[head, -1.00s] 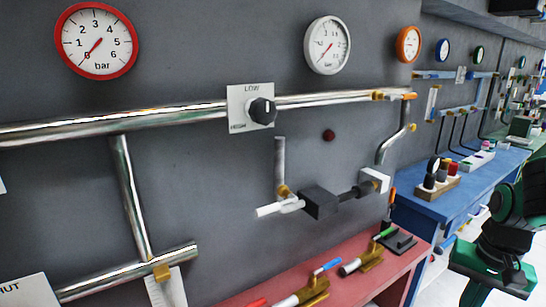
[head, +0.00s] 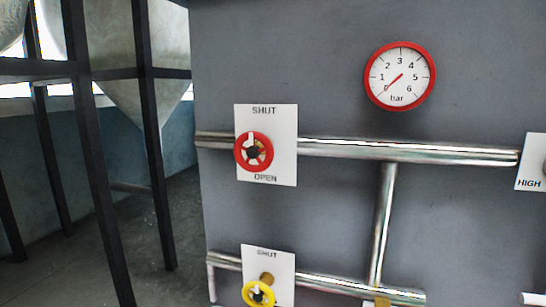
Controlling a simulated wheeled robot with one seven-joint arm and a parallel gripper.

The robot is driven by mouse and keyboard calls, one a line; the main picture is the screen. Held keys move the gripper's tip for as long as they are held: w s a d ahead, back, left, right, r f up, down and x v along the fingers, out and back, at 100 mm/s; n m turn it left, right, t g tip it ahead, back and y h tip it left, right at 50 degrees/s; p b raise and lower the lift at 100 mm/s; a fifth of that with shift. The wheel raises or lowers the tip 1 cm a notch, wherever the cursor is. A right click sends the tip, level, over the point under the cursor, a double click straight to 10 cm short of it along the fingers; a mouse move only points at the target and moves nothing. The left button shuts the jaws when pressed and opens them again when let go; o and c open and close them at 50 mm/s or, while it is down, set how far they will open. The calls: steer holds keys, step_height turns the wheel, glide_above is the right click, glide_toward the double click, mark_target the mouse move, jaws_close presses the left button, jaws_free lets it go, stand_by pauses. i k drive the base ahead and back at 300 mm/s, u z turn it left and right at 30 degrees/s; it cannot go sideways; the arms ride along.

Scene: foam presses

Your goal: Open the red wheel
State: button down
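The red wheel (head: 254,152) is a small handwheel with a dark hub. It sits on the upper pipe in front of a white plate (head: 284,152) marked SHUT at the top and OPEN at the bottom. A white mark on the wheel's rim is at the top, by SHUT. My gripper is not in the head view, and nothing touches the wheel.
A yellow wheel (head: 259,294) with its own plate sits on the lower pipe (head: 340,285). A red-rimmed gauge (head: 400,76) hangs above the upper pipe (head: 420,151), its needle near 0. Dark posts (head: 150,130) and a hopper stand left, with bare floor between.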

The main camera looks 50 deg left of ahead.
mark_target(254, 152)
steer(key=u, duration=1.9)
